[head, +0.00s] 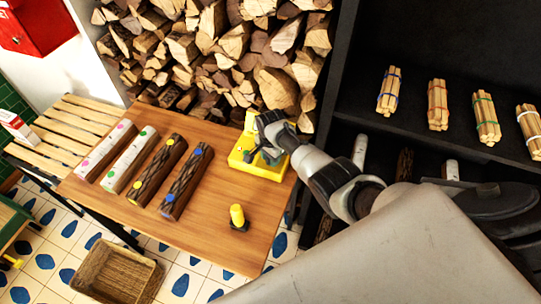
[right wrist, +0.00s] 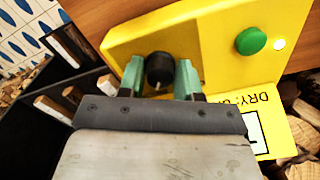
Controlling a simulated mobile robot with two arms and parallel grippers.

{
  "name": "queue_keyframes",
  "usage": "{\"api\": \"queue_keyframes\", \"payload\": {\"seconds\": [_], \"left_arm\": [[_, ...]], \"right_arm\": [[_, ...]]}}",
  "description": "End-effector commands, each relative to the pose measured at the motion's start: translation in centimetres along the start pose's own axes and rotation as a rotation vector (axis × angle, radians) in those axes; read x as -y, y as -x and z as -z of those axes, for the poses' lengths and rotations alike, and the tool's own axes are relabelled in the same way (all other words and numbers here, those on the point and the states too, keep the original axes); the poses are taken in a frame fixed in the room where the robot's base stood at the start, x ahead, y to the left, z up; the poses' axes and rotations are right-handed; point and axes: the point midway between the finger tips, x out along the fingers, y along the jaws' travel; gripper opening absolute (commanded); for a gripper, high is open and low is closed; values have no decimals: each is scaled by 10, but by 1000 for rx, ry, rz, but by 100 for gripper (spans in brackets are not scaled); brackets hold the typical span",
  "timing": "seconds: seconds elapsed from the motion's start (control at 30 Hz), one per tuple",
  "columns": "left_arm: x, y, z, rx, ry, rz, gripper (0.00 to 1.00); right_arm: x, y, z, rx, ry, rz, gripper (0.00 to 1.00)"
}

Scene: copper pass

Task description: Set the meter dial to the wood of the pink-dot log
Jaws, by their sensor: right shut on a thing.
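The pink-dot log (head: 106,151), pale with pink dots, lies leftmost in a row on the wooden table. The yellow meter (head: 238,154) stands at the table's back right corner, partly hidden by my right gripper (head: 266,150). In the right wrist view, the meter's yellow face (right wrist: 222,75) carries a black round dial knob (right wrist: 160,66), a green button (right wrist: 250,40) and a small lit lamp (right wrist: 279,45). My right gripper's green fingers (right wrist: 160,80) are shut on the knob, one on each side. The dial's setting cannot be read. My left gripper is not in view.
A pale green-dot log (head: 130,160), a brown yellow-dot log (head: 158,170) and a dark blue-dot log (head: 187,181) lie alongside. A yellow-and-black piece (head: 237,215) stands near the table's front. Stacked firewood (head: 200,50) is behind; a dark shelf (head: 440,140) is right.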

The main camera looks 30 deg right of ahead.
Motion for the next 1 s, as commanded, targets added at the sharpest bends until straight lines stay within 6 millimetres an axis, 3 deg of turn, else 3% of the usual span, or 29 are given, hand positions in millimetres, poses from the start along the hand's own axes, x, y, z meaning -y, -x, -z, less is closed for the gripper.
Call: {"api": "queue_keyframes", "payload": {"seconds": [0.47, 0.5, 0.63, 1.0], "left_arm": [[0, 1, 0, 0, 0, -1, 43], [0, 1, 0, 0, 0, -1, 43], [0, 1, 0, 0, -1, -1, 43], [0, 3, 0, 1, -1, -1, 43]], "right_arm": [[1, 2, 1, -3, -13, 4, 10], [1, 2, 2, -3, -13, 4, 40], [1, 1, 1, -2, -12, 3, 59], [1, 7, 0, -1, -11, 1, 59]]}}
